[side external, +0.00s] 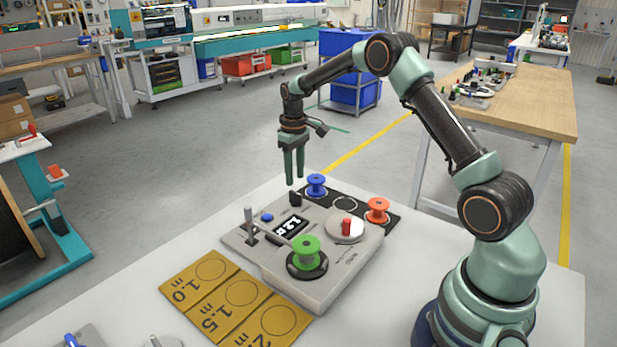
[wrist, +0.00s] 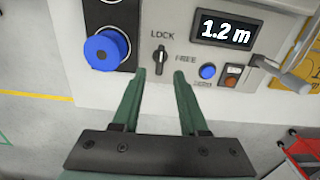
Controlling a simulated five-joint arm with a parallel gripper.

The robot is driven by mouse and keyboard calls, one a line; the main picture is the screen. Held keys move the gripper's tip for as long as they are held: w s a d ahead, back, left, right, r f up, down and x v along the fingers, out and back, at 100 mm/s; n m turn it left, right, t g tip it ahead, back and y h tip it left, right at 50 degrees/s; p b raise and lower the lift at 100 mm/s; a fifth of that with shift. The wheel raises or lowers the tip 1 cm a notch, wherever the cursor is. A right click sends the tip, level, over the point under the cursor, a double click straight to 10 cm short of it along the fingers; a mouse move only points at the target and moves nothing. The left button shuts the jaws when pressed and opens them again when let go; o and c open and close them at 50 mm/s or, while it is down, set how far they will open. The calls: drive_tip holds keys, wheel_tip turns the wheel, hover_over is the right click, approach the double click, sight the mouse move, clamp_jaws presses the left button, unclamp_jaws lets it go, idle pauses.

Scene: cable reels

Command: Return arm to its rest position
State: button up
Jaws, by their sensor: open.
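My gripper (side external: 294,165) hangs in the air above the far edge of the grey reel machine (side external: 335,285), pointing down and empty. In the wrist view its two green fingers (wrist: 160,82) are apart, on either side of the black lock knob (wrist: 159,58), with nothing between them. The knob points toward LOCK or straight up; I cannot tell exactly. The display (wrist: 226,29) reads 1.2 m. A green reel (side external: 306,251) sits on the machine's near spindle.
A blue reel (side external: 316,185) and an orange reel (side external: 377,210) stand on a black strip behind the machine. A yellow board (side external: 236,300) with marked circles lies at the front left. A metal post with a lever (side external: 249,225) rises from the machine's left side.

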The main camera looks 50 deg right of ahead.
drive_tip(key=shift+r, duration=0.4)
drive_tip(key=shift+r, duration=0.15)
drive_tip(key=s+a+r+t, duration=0.1)
drive_tip(key=s+a+r, duration=0.3)
drive_tip(key=r, duration=0.3)
drive_tip(key=s+a+r+t, duration=0.1)
drive_tip(key=s+a+r, duration=0.25)
drive_tip(key=r, duration=0.25)
drive_tip(key=s+a+r+t, duration=0.1)
drive_tip(key=s+a, duration=0.3)
drive_tip(key=s, duration=0.3)
drive_tip(key=s+a+r+t, duration=0.1)
drive_tip(key=s+a+t, duration=0.1)
drive_tip(key=s, duration=0.4)
drive_tip(key=shift+s+a+r+t, duration=0.3)
drive_tip(key=shift+s+a+r, duration=0.1)
drive_tip(key=shift+a, duration=0.45)
